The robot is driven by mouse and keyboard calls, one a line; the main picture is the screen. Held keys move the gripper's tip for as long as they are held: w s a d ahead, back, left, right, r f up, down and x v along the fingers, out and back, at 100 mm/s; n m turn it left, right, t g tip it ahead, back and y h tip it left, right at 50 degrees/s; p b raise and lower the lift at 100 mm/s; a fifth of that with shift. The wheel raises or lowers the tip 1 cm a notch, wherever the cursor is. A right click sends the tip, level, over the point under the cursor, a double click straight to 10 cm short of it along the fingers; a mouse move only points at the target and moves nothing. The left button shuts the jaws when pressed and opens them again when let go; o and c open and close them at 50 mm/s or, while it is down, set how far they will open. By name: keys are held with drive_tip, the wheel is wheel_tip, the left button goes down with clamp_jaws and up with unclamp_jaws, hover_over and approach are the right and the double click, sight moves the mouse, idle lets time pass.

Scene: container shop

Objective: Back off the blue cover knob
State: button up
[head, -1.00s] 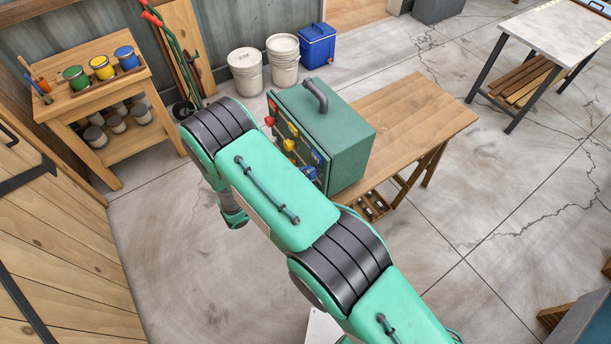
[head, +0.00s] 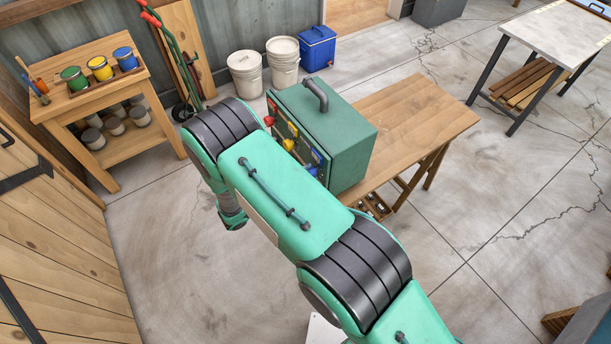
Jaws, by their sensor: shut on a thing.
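The green metal box (head: 345,140) stands on the wooden workbench, with its knob panel facing left. Its front carries red, yellow and blue sections from far to near. At the near end is the blue plate (head: 317,157), and a small part of the blue cover knob (head: 313,172) shows below it. My arm hides the rest of the knob. My arm crosses the middle of the view in front of the panel.
The red knob (head: 269,121) and yellow knob (head: 288,145) are on the same panel. The workbench (head: 425,120) is bare right of the box. A shelf table with paint cans (head: 85,97) stands at the left, near a wooden door (head: 60,250). Open floor (head: 170,240) lies between.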

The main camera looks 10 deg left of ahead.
drive_tip(key=shift+f, duration=0.1)
idle(0.3)
drive_tip(key=o, duration=1.2)
drive_tip(key=shift+a, duration=0.1)
drive_tip(key=v, duration=1.2)
